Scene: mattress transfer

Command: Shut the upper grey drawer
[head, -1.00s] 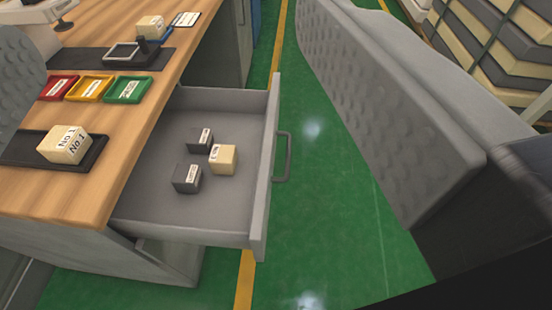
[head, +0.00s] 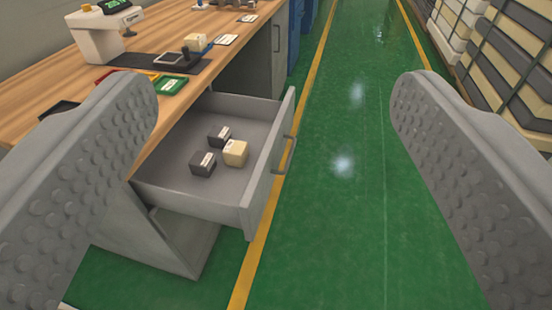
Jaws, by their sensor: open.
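The upper grey drawer (head: 188,200) stands pulled out of the wooden-topped desk, its front panel (head: 268,165) facing right with a grey bar handle (head: 284,155). Inside lie two dark grey blocks (head: 203,164) and one cream block (head: 236,153). My gripper (head: 272,112) is open and empty, its two studded grey fingers wide apart at the left and right of the view. The drawer shows between the fingers, farther off, nearer the left one. The left finger hides part of the desk front.
Green floor (head: 340,220) is clear right of the drawer. Stacked mattresses (head: 500,70) stand at the far right.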

